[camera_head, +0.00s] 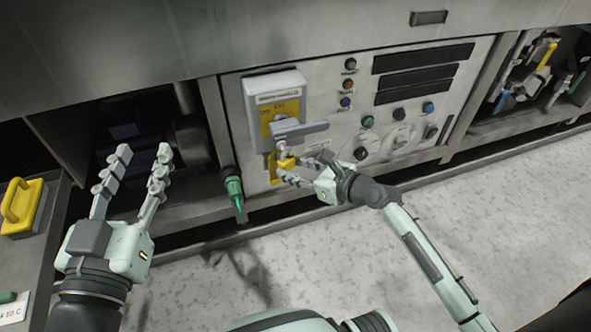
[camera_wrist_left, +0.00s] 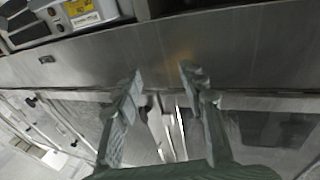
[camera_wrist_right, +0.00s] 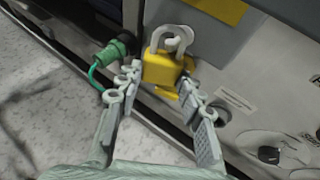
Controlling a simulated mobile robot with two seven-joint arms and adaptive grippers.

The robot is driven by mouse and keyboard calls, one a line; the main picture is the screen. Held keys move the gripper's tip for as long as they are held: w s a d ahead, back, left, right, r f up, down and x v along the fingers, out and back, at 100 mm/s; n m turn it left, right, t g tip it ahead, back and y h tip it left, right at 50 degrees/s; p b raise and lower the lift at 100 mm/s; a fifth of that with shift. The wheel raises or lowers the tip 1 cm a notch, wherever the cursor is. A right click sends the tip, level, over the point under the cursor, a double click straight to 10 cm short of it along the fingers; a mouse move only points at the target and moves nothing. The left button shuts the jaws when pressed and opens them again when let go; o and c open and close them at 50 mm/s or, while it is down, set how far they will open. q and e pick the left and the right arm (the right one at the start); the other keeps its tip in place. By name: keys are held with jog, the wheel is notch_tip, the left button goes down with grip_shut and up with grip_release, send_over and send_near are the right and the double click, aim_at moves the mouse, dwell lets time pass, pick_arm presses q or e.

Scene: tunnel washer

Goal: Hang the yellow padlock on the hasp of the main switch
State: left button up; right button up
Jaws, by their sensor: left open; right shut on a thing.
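The yellow padlock (camera_head: 286,162) is held by my right gripper (camera_head: 281,168), just below the grey handle (camera_head: 300,132) of the main switch (camera_head: 275,105). In the right wrist view the padlock (camera_wrist_right: 161,70) stands upright between the fingertips (camera_wrist_right: 158,84), its grey shackle pointing up towards the switch. Grey metal lies right at the shackle; I cannot tell whether the shackle passes through the hasp, which I cannot make out separately. My left gripper (camera_head: 131,165) is open and empty, well to the left of the switch.
A yellow handled object (camera_head: 20,205) rests on the left ledge. A tool recess (camera_head: 540,65) is at right. The speckled floor (camera_head: 400,250) is clear.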

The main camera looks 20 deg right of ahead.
jog(key=shift+w+b, duration=0.3)
jog(key=shift+w, duration=0.05)
jog(key=shift+w+f, duration=0.4)
jog(key=shift+w, duration=0.05)
jog(key=shift+f+p, duration=0.15)
jog(key=shift+p, duration=0.2)
pick_arm(q)
jog(key=shift+a+f, duration=0.15)
jog(key=shift+f, duration=0.55)
pick_arm(e)
jog(key=shift+w+f, duration=0.1)
pick_arm(q)
jog(key=shift+r, duration=0.15)
pick_arm(e)
jog(key=o, duration=1.2)
pick_arm(q)
jog(key=shift+w+r, duration=0.1)
jog(key=shift+r, duration=0.1)
pick_arm(e)
jog(key=shift+o, duration=0.4)
